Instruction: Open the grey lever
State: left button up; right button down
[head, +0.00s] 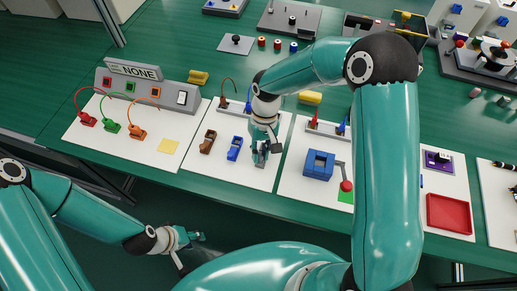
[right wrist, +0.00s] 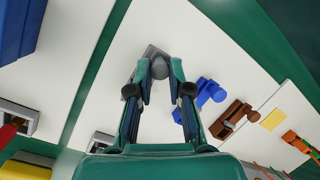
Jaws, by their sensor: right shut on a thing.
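The grey lever (right wrist: 158,69) has a round grey knob and a flat grey base, seen at the top middle of the right wrist view. In the head view the lever is mostly hidden by my right gripper, on the white board beside the blue lever (head: 234,149). My right gripper (right wrist: 159,76) is shut on the grey lever, its fingertips on either side of the knob. It also shows in the head view (head: 262,150), pointing down. My left gripper (head: 192,238) hangs low in front of the table; its finger opening is too small to judge.
A brown lever (head: 208,142) stands left of the blue one. The green table's front edge runs below the boards.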

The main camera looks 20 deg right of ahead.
aim_at(260, 156)
jog(key=g+y, duration=0.1)
jog(key=w+d+g, duration=0.1)
jog(key=shift+w+r+g+y+p, duration=0.25)
jog(key=shift+g+y+p, duration=0.05)
jog(key=shift+y+p, duration=0.1)
jog(key=shift+w+d+r+g+y+b, duration=0.2)
jog(key=shift+w+g+y+b, duration=0.25)
jog(key=shift+g+y, duration=0.4)
jog(key=shift+d, duration=0.1)
jog(key=c, duration=1.1)
grip_release()
jog(key=shift+o, duration=0.2)
jog(key=shift+f, duration=0.1)
jog(key=v, duration=0.7)
jog(key=shift+w, duration=0.25)
